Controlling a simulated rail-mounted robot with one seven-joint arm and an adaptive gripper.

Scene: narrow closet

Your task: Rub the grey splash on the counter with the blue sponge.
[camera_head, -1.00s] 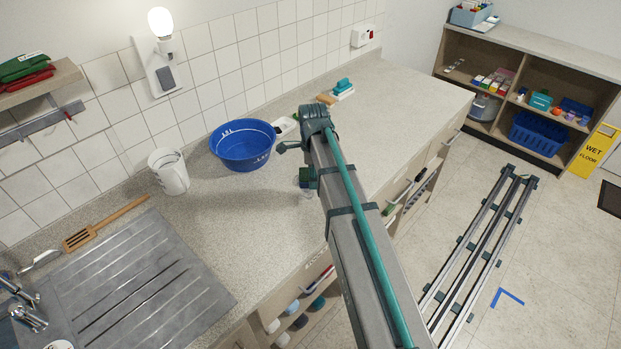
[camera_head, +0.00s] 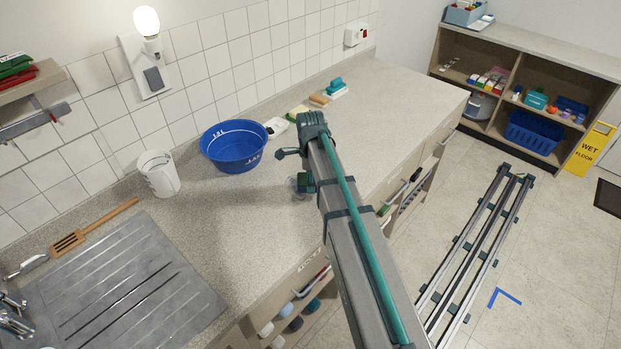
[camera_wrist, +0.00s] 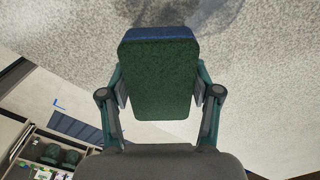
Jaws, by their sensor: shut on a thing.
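The sponge (camera_wrist: 160,75) fills the middle of the wrist view, with a dark green broad face and a blue strip along its top edge. My gripper (camera_wrist: 159,90) is shut on it, one finger on each side. A darker grey patch (camera_wrist: 185,12) lies on the pale speckled counter (camera_wrist: 60,35) beyond the sponge; I cannot tell whether it is the splash or a shadow. In the head view my arm covers part of the counter (camera_head: 215,240), and the held sponge is not clear there. Whether the sponge touches the counter cannot be told.
A blue bowl (camera_head: 234,160), a white jug (camera_head: 159,175) and a small white dish (camera_head: 277,128) stand left of my arm. A wooden spatula (camera_head: 95,225) lies near the metal drainer (camera_head: 125,290). Blocks and a teal-topped brush (camera_head: 336,88) lie at the back. The counter's right end is clear.

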